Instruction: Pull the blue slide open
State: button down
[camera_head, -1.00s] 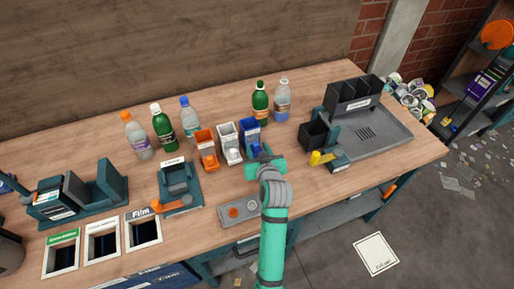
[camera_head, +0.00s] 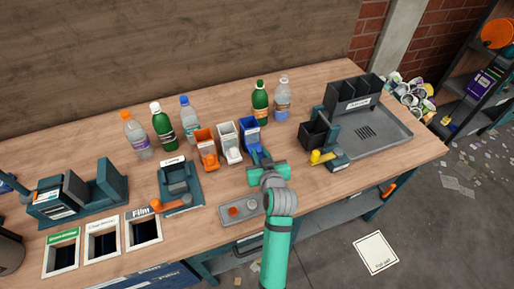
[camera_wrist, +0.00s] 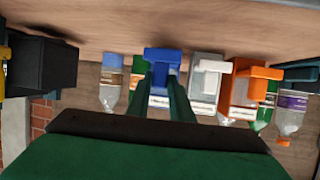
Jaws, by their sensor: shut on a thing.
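The blue dispenser (camera_head: 250,132) stands at the right end of a row of three small dispensers. Its blue slide (camera_head: 261,155) sticks out at the front, towards my arm. My gripper (camera_head: 261,162) is at the front of this dispenser, shut on the slide. In the wrist view the two dark green fingers (camera_wrist: 166,85) reach to the blue dispenser (camera_wrist: 168,56).
A white dispenser (camera_head: 229,141) and an orange dispenser (camera_head: 206,148) stand close on the left. Bottles stand behind. A grey plate with buttons (camera_head: 240,209) lies in front, left of my arm.

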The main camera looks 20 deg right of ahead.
jog(key=shift+s, duration=1.4)
jog(key=c, duration=1.6)
grip_release()
jog(key=shift+s, duration=0.1)
jog(key=shift+o, duration=0.2)
jog(key=v, duration=1)
jog(key=shift+s+r, duration=0.15)
jog(key=shift+s, duration=0.2)
